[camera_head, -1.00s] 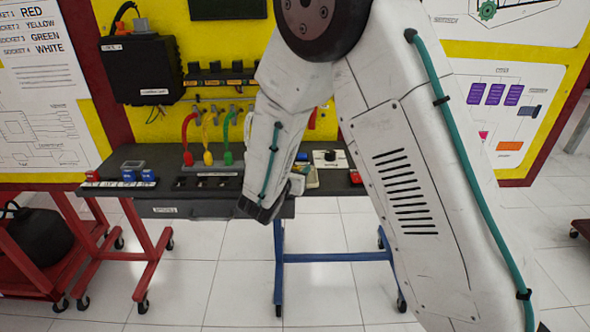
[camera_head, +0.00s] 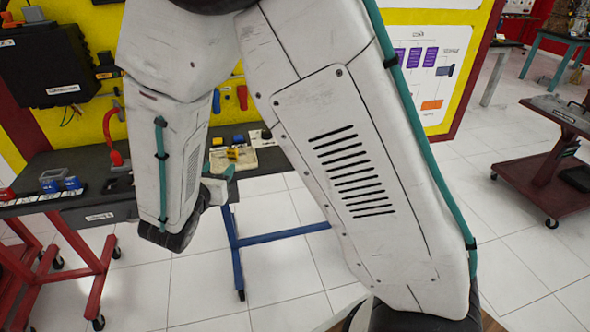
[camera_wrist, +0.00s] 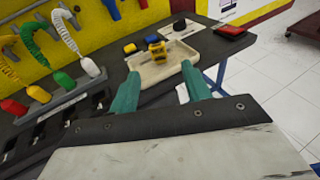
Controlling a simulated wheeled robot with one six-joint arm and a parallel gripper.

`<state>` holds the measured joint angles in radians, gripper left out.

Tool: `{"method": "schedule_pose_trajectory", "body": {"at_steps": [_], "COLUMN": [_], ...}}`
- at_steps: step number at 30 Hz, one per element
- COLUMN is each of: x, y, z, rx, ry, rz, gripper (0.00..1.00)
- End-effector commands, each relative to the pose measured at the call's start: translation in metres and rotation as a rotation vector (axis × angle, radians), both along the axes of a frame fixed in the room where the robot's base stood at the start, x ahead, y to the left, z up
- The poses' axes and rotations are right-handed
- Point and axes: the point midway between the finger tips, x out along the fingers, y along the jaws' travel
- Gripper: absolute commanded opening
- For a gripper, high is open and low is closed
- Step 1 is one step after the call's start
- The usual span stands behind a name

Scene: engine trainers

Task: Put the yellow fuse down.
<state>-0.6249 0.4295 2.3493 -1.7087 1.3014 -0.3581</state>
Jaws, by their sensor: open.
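A yellow fuse (camera_wrist: 158,52) stands on the far part of a beige tray (camera_wrist: 154,74) on the dark bench. In the head view, the yellow fuse (camera_head: 232,155) and the tray (camera_head: 246,164) show beside my arm. My gripper (camera_wrist: 160,70) is open, with its two teal fingers apart at the near side of the tray. The fuse appears beyond the fingertips, between them in the picture, and does not look gripped. In the head view, my gripper (camera_head: 221,176) is partly hidden by my own wrist.
A blue piece (camera_wrist: 130,48) and another yellow piece (camera_wrist: 152,39) lie behind the tray. A red item (camera_wrist: 234,31) is at the bench's far end. Red, yellow and green plugs with cables stand at left. A dark cart (camera_head: 545,150) is on the floor at right.

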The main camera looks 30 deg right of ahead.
Motion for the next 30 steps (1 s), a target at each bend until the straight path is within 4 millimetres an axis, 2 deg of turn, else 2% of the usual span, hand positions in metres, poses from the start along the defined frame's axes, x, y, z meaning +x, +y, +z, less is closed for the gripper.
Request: {"method": "schedule_pose_trajectory", "body": {"at_steps": [2,5,9,12,15,19,24,27,30], "x": [-0.004,-0.021,-0.069,-0.111,-0.155,-0.207,-0.26,-0.279,-0.29], "y": [-0.015,-0.05,-0.111,-0.142,-0.16,-0.166,-0.149,-0.133,-0.12], "z": [0.012,0.036,0.071,0.088,0.099,0.108,0.117,0.123,0.129], "rx": [0.038,0.139,0.36,0.531,0.709,0.955,1.292,1.465,1.597], "ry": [-0.021,-0.071,-0.174,-0.253,-0.334,-0.437,-0.555,-0.603,-0.631], "rz": [-0.06,-0.217,-0.537,-0.768,-0.988,-1.257,-1.565,-1.7,-1.79], "gripper": [0.48,0.48,0.48,0.48,0.48,0.48,0.48,0.48,0.48]}}
